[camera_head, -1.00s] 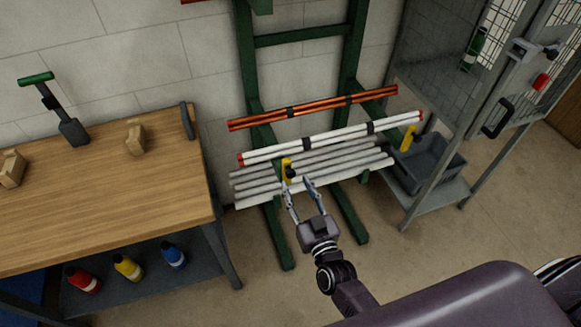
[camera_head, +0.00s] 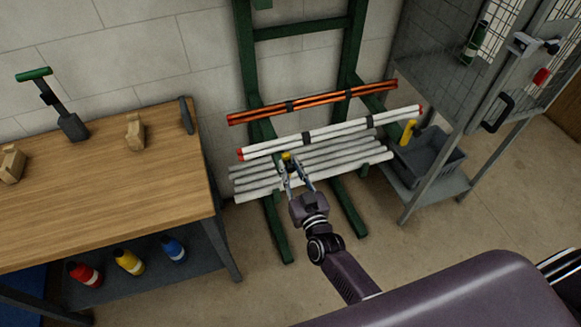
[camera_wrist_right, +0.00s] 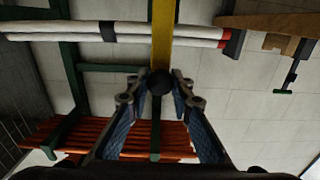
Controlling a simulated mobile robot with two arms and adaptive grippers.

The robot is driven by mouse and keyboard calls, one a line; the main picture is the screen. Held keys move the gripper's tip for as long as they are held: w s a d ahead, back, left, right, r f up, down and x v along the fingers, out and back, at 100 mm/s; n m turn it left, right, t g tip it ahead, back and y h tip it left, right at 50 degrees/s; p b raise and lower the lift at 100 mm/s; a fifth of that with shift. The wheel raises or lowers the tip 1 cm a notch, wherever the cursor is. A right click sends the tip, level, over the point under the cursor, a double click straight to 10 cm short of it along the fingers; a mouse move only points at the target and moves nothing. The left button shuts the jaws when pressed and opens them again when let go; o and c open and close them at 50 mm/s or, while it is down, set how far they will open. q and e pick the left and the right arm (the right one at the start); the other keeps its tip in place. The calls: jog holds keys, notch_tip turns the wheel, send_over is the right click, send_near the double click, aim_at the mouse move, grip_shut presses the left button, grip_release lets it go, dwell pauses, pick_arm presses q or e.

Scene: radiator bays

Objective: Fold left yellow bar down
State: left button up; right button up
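The left yellow bar (camera_head: 287,156) stands at the front of the rack's lower shelf. In the head view only its top shows, beside my right gripper's fingers. In the right wrist view the yellow bar (camera_wrist_right: 162,35) runs up from a round black knob (camera_wrist_right: 160,82). My right gripper (camera_head: 298,163) has its fingers apart, one on each side of the knob. In the right wrist view the fingertips (camera_wrist_right: 160,79) are very near the knob; I cannot tell whether they touch it. My left gripper is not in view.
White red-ended tubes (camera_head: 330,132) and grey tubes (camera_head: 335,162) lie on the green rack (camera_head: 354,60), below orange tubes (camera_head: 312,102). Another yellow bar (camera_head: 408,130) stands at right. A workbench (camera_head: 95,190) is at left, a mesh cabinet (camera_head: 437,70) at right.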

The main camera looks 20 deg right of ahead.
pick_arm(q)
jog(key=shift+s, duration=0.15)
pick_arm(e)
grip_shut()
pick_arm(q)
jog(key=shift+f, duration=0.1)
